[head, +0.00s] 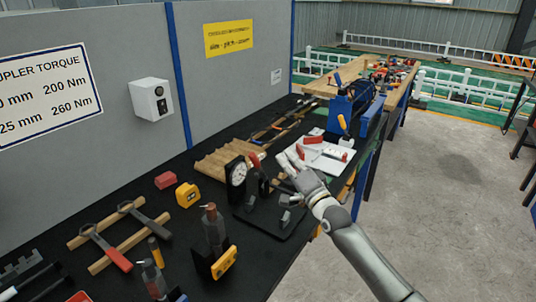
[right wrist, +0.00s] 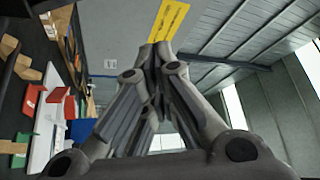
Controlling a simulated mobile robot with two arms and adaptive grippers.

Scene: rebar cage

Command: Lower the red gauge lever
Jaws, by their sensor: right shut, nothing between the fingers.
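A round white dial gauge (head: 237,172) stands in a black upright holder on the black bench in the head view. A red lever (head: 254,160) sticks up beside the dial, on its right side. My right gripper (head: 287,161) is a little to the right of the lever, above the bench fixture, and looks apart from the lever. It is shut and empty. In the right wrist view its fingers (right wrist: 158,55) come together at their tips. The lever cannot be made out in the right wrist view. My left gripper is not in view.
A white board with red parts (head: 328,157) lies behind my right gripper. A ridged wooden block (head: 213,164) stands behind the gauge. A yellow block (head: 187,194) and dark clamps (head: 212,230) stand to the left and front. The floor on the right is clear.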

